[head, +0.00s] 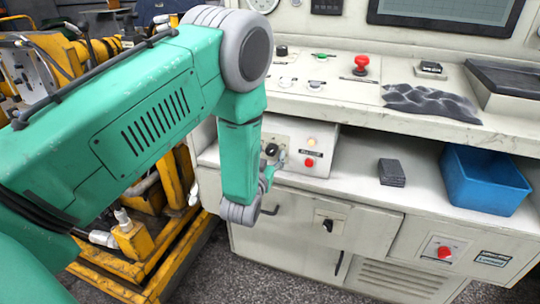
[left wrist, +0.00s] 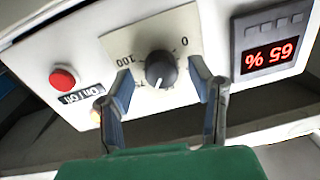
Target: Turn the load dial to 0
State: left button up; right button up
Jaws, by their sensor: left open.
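The load dial (left wrist: 161,68) is a dark round knob with a white pointer mark, on a light plate labelled 0 and 100. In the left wrist view the picture is upside down. The red display (left wrist: 269,57) beside it reads 65 %. My left gripper (left wrist: 160,75) is open, with one finger on each side of the dial and visible gaps between. Whether the fingertips reach the knob's depth is unclear. In the head view the dial (head: 271,150) is on a white control box, next to my left gripper (head: 272,172). My right gripper is not in view.
A red on/off button (left wrist: 63,78) is beside the dial plate. A blue bin (head: 484,180) and a dark block (head: 391,172) stand on the shelf to the right. A red emergency-style knob (head: 361,65) is on the upper panel. Yellow machinery (head: 170,190) is at left.

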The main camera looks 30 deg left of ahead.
pick_arm(q)
grip_shut()
